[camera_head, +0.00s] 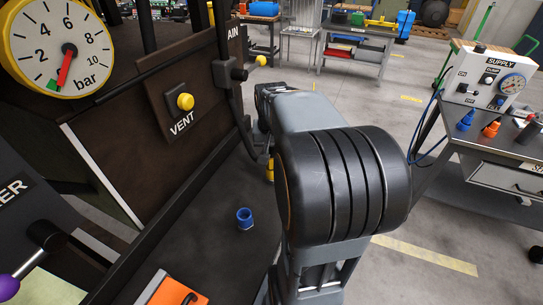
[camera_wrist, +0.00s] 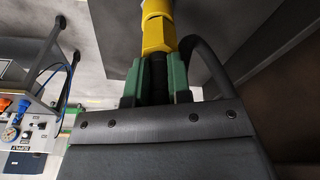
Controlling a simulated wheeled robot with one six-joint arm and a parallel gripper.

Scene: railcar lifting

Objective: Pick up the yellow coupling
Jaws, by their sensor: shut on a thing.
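The yellow coupling (camera_wrist: 157,34) is at the top middle of the wrist view, between the green fingertips of my gripper (camera_wrist: 155,75). In the head view my arm hides most of the gripper; a small yellow piece (camera_head: 270,169) shows at the arm's left edge, probably the coupling.
A dark panel with a yellow vent button (camera_head: 185,102) and a pressure gauge (camera_head: 69,49) stands at left. A blue fitting (camera_head: 245,217) stands on the dark ledge. A supply cart (camera_head: 497,150) with blue and orange fittings is at right. Open floor lies between.

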